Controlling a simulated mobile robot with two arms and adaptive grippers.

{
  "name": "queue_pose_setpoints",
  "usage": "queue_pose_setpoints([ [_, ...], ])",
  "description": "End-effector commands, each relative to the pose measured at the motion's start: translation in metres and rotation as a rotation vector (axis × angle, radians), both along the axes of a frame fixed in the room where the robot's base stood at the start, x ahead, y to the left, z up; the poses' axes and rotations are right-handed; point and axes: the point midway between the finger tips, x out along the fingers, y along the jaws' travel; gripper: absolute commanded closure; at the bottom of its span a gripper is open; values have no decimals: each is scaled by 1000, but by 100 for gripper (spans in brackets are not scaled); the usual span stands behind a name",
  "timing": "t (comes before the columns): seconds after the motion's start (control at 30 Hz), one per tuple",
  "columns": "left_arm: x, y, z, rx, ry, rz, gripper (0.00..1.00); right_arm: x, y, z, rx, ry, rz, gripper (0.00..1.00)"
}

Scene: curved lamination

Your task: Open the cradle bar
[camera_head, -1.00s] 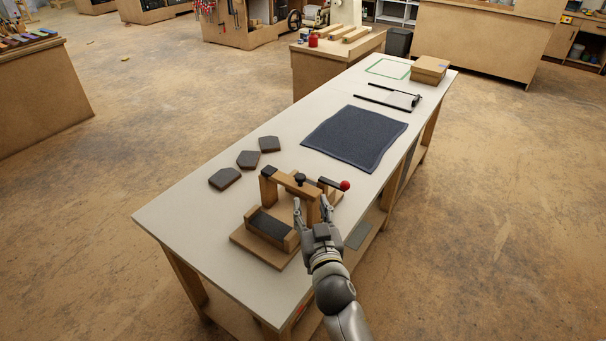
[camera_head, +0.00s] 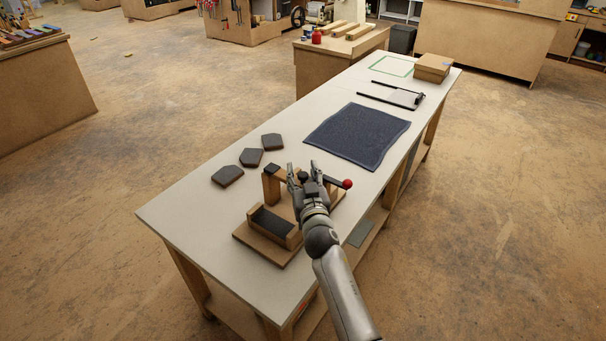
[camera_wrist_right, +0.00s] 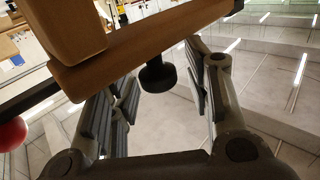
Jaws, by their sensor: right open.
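The cradle is a wooden fixture on the near end of the white table, with a wooden base (camera_head: 262,247) and a dark-lined block. Its wooden bar (camera_wrist_right: 160,36) crosses the upper part of the right wrist view, with a black knob (camera_wrist_right: 157,75) hanging from it. A dark handle with a red ball (camera_head: 347,184) sticks out to the right. My right gripper (camera_head: 302,170) is open over the bar and hides much of it in the head view. In the right wrist view its fingers (camera_wrist_right: 160,88) stand either side of the black knob, apart from it. My left gripper is not in view.
Several dark angular pieces (camera_head: 251,157) lie left of the cradle. A dark cloth (camera_head: 358,135) lies beyond it, then a black-railed frame (camera_head: 392,96) and a cardboard box (camera_head: 433,67). The white table top (camera_head: 190,218) is clear at the near left.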

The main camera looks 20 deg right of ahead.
Motion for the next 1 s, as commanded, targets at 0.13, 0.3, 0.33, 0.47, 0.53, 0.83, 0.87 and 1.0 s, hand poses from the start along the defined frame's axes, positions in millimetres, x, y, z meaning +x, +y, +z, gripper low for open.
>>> queue_pose_setpoints([
  [0.13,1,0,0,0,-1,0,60,0,0,0,0,0,0,55],
  [0.3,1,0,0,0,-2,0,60,0,0,0,0,1,-1,65],
  [0.33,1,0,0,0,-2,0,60,0,0,0,0,1,-1,69],
  [0.47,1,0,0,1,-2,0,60,0,0,0,0,1,-1,86],
  [0.53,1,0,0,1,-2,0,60,0,0,0,0,1,-1,95],
  [0.83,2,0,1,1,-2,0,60,1,0,1,-2,3,-1,100],
  [0.87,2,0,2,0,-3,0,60,1,0,1,-3,4,-1,100],
  [1.0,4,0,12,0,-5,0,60,8,-1,7,-22,27,-1,100],
])
